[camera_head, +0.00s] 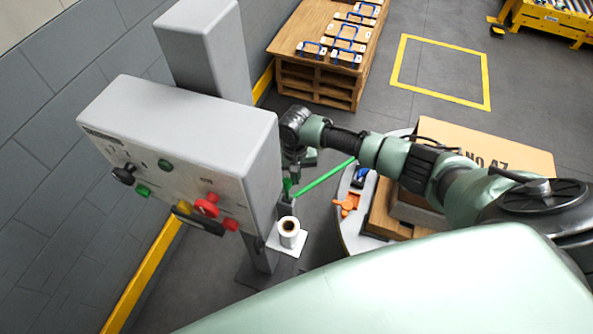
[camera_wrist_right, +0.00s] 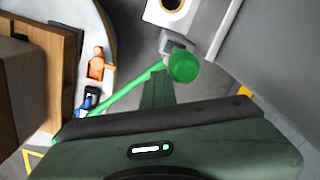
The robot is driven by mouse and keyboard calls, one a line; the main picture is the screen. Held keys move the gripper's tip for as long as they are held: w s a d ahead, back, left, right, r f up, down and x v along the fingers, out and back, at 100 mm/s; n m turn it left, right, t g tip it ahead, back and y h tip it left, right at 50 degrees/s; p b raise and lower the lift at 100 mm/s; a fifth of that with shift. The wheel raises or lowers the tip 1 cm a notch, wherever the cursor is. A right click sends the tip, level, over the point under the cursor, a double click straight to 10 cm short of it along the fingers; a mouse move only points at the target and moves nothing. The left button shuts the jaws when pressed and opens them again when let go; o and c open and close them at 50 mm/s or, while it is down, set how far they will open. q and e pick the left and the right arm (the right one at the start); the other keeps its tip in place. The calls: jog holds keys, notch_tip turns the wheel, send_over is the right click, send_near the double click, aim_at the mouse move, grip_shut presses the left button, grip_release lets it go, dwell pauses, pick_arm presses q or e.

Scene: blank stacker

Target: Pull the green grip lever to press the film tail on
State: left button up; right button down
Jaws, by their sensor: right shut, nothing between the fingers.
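The green grip lever (camera_head: 325,174) is a thin green bar beside the right side of the grey machine box (camera_head: 185,140). It also shows in the right wrist view (camera_wrist_right: 112,101), with a round green knob (camera_wrist_right: 183,66) at its end. My right gripper (camera_head: 290,183) is beside the box, close to the knob end of the lever. In the wrist view its dark green fingers (camera_wrist_right: 158,88) are together and empty, just below the knob; I cannot tell whether they touch it. A white film roll (camera_head: 289,228) stands on a small plate below. The film tail cannot be made out. My left gripper is not in view.
A round table (camera_head: 350,235) holds an orange tool (camera_head: 346,205), a blue-and-black item (camera_head: 359,178) and cardboard boxes (camera_head: 485,148). The machine's front has knobs and a red button (camera_head: 207,205). A loaded wooden pallet (camera_head: 320,82) stands behind; marked floor beyond is clear.

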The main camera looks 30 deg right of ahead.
jog(key=shift+w+d+r+b, duration=0.2)
jog(key=shift+w+d+b, duration=0.4)
jog(key=shift+w+d, duration=1)
jog(key=shift+s+d, duration=0.1)
notch_tip(320, 180, up, 9)
jog(key=p, duration=0.9)
jog(key=shift+p, duration=0.3)
